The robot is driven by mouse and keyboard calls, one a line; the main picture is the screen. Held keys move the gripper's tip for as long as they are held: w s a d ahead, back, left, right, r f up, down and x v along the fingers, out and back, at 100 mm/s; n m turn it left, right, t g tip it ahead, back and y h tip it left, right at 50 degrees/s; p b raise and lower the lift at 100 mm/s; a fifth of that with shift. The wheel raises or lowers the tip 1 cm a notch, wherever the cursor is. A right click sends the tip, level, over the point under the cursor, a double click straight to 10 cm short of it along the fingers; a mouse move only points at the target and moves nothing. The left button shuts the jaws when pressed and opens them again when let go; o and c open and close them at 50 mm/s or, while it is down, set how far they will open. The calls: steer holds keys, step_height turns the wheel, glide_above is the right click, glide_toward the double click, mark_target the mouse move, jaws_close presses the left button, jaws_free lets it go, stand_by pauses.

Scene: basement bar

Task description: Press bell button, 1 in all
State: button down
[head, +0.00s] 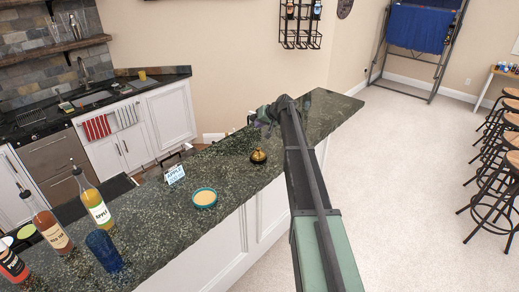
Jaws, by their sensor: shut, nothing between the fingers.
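A small brass-coloured bell (258,157) stands on the dark green speckled bar counter (232,170), near its front edge. Its button is too small to make out clearly. My gripper (262,120) is shut and empty. It appears above and beyond the bell in the head view, apart from it in the picture. The arm reaches in from the lower right and does not cover the bell. The exact height of the gripper over the counter cannot be told.
A teal bowl (204,198) and a small sign (174,174) stand left of the bell. Several bottles, including a yellow-green one (96,207), and a blue glass (104,251) stand at the counter's near left. Bar stools (496,190) stand at right. Counter around the bell is clear.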

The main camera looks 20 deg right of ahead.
mark_target(259, 148)
steer(key=shift+f+b, duration=4.25)
steer(key=shift+f, duration=0.15)
steer(key=shift+f+b, duration=0.4)
steer(key=shift+f+b, duration=0.45)
steer(key=shift+r, duration=0.15)
steer(key=shift+r+p, duration=0.75)
steer(key=shift+p, duration=0.15)
step_height(259, 148, up, 5)
steer(key=p, duration=0.5)
steer(key=shift+r, duration=0.1)
